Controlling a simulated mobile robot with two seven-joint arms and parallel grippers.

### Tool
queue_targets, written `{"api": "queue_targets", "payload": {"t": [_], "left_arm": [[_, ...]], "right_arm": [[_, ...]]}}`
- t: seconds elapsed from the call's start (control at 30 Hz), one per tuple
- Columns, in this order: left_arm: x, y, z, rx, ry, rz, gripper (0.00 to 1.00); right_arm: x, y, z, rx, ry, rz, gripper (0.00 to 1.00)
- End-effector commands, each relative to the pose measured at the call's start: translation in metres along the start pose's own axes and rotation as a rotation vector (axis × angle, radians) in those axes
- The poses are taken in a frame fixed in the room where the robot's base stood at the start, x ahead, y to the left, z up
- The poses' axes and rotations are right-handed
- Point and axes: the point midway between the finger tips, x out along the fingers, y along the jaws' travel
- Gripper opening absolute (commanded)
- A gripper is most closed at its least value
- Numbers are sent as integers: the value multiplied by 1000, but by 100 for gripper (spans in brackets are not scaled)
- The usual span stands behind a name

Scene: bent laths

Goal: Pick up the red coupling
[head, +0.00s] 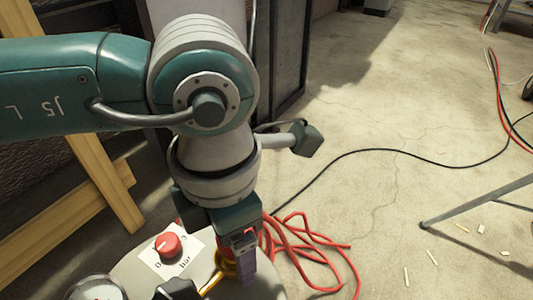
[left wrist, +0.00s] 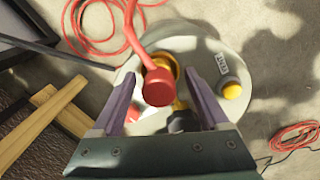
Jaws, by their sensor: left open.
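The red coupling (left wrist: 158,87) shows in the left wrist view as a rounded red end with a red hose running up from it. It lies between the two purple fingers of my left gripper (left wrist: 159,80), with gaps on both sides. A brass fitting (left wrist: 165,62) shows behind it on the round pale top of a vessel (left wrist: 205,50). In the head view my left gripper (head: 240,266) points down over this top, fingers apart. There the coupling is mostly hidden behind the gripper. My right gripper is not in view.
A red knob (head: 168,245) on a white label and a black handle (head: 178,288) stand on the vessel top. A yellow knob (left wrist: 232,90) is at its right. Red hose (head: 320,255) lies coiled on the floor. Wooden beams (head: 105,175) lean at left; a metal leg (head: 480,200) stands right.

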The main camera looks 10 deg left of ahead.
Motion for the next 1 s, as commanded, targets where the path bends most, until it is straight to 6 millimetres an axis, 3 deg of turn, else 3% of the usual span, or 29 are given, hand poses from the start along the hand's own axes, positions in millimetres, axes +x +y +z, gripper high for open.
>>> {"api": "queue_targets", "payload": {"t": [0.13, 0.8, 1.0], "left_arm": [[-2, 0, 0, 0, -1, 0, 77], [-2, 0, 0, 0, -1, 0, 1], [-2, 0, 0, 0, -2, 0, 0]], "right_arm": [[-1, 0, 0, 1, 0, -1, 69], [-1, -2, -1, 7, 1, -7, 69], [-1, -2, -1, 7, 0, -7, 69]]}}
